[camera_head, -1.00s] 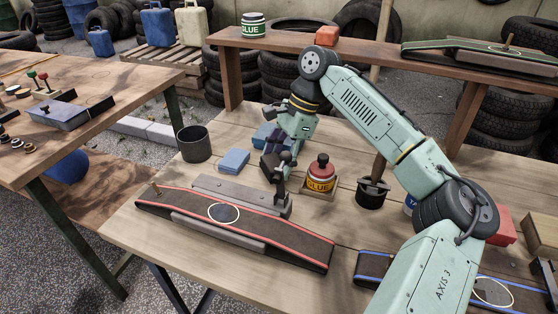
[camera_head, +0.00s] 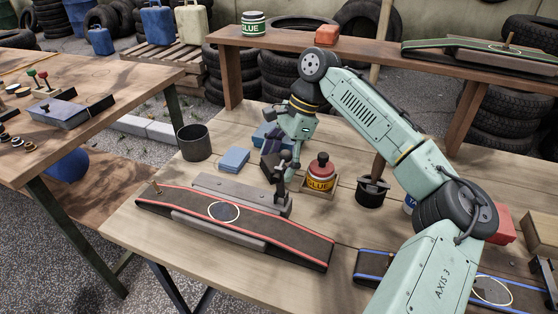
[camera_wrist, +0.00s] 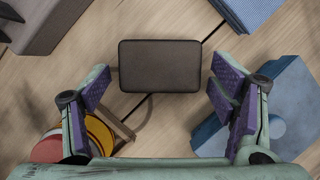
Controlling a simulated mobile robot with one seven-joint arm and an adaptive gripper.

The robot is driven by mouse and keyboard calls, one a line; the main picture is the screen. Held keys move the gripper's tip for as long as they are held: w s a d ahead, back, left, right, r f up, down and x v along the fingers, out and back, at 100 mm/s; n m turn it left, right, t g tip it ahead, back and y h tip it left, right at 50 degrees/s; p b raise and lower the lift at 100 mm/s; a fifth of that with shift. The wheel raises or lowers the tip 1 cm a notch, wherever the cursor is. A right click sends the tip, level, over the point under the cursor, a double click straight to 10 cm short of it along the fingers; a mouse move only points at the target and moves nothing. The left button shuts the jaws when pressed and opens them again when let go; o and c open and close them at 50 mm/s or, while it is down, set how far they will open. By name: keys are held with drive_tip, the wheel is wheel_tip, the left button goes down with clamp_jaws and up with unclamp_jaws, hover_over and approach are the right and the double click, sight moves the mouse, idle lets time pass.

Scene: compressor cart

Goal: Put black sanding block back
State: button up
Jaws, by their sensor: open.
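The black sanding block (camera_wrist: 160,65) shows in the wrist view as a dark rounded rectangle over the wooden tabletop. It lies between the lines of my two purple-padded fingers, just beyond their tips, with a gap on each side. My gripper (camera_wrist: 161,88) is open and empty. In the head view my gripper (camera_head: 281,166) points down over the table, between the blue block (camera_head: 234,159) and the red glue bottle (camera_head: 320,173). I cannot pick out the black block clearly there; the fingers seem to hide it.
A red-edged sanding belt (camera_head: 280,236) with a grey bar lies in front. The glue bottle stands in a small wooden holder close to the right of my gripper. A blue piece with a knob (camera_wrist: 285,100) is near the right finger. A dark cup (camera_head: 194,144) stands at left.

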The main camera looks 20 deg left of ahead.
drive_tip(key=v, duration=1.2)
drive_tip(key=shift+r, duration=0.2)
